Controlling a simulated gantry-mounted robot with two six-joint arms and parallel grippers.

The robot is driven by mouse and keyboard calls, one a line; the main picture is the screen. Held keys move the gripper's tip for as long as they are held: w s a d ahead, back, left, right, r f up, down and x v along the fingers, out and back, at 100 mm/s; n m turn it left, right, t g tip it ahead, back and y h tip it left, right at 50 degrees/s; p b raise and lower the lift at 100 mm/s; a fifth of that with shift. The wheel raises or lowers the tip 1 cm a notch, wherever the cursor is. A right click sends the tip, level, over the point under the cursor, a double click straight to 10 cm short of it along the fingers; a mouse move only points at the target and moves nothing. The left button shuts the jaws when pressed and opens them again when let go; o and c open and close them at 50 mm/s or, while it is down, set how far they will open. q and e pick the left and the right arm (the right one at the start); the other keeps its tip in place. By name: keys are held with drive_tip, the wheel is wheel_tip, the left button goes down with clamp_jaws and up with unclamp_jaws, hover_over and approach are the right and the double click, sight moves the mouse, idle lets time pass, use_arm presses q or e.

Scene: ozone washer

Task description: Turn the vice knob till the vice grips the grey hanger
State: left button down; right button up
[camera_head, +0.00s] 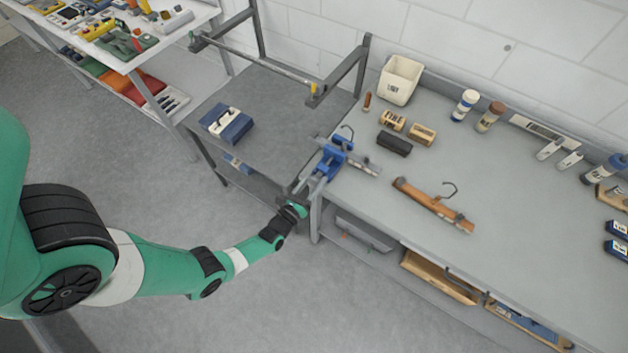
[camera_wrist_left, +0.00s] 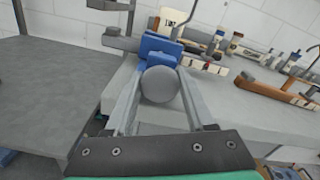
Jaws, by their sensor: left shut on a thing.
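The blue vice (camera_head: 328,162) is fixed at the bench's left end; it also shows in the left wrist view (camera_wrist_left: 158,50). Its round grey knob (camera_wrist_left: 160,86) faces my left gripper (camera_wrist_left: 160,80). The gripper's two fingers lie along either side of the knob and are shut on it. In the head view my left gripper (camera_head: 306,187) reaches the vice from the front left. The grey hanger (camera_head: 363,165) lies across the vice, its hook up, its ends sticking out on both sides (camera_wrist_left: 120,43). I cannot tell whether the jaws touch it. My right gripper is out of view.
A wooden hanger (camera_head: 435,206) lies on the bench (camera_head: 520,230) to the right. A black block (camera_head: 394,144), wooden blocks (camera_head: 422,134), a white bin (camera_head: 400,80) and bottles stand behind. A rail frame (camera_head: 262,65) stands left of the vice.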

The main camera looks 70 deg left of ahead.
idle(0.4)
use_arm(q)
drive_tip(key=shift+c, duration=1.4)
unclamp_jaws()
drive_tip(key=p+v, duration=0.5)
drive_tip(key=v, duration=0.6)
drive_tip(key=shift+s, duration=0.25)
drive_tip(key=shift+d, duration=0.15)
